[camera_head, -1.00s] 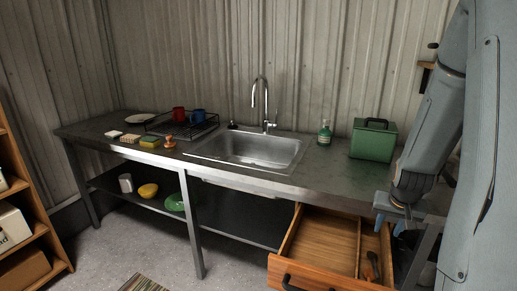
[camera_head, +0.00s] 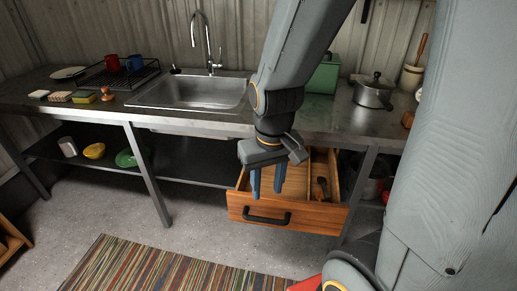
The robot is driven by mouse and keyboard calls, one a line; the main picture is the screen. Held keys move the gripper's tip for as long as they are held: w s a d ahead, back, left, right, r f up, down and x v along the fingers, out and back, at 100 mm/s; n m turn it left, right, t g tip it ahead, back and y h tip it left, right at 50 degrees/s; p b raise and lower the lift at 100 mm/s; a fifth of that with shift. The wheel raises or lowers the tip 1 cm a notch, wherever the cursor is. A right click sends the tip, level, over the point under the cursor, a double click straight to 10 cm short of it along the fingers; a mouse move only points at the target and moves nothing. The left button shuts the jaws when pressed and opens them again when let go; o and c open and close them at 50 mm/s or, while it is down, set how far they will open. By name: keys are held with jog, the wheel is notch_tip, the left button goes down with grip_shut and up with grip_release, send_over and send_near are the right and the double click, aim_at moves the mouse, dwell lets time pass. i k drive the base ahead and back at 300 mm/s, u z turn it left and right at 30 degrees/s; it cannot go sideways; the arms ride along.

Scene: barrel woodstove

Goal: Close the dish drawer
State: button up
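The dish drawer (camera_head: 290,216) is a wooden drawer with a black bar handle (camera_head: 266,217) on its front. It stands pulled out below the right part of the metal counter. Inside are a divider and an orange-brown handled item (camera_head: 321,189). My gripper (camera_head: 266,182) hangs from above with its two blue fingers pointing down, over the left part of the drawer near the front panel. A gap shows between the fingers, and nothing is seen between them. Whether the fingertips are behind the front or in front of it is hard to tell.
The counter (camera_head: 60,95) holds a sink (camera_head: 190,92), a dish rack (camera_head: 118,75), a green box (camera_head: 325,77) and a steel pot (camera_head: 373,92). A table leg (camera_head: 148,175) stands left of the drawer. A striped rug (camera_head: 165,265) lies on the clear floor in front.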

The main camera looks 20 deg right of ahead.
aim_at(296, 208)
jog(key=z, duration=0.05)
jog(key=k, duration=0.5)
jog(key=z, duration=1.2)
jog(key=i, duration=0.6)
jog(key=u, duration=0.85)
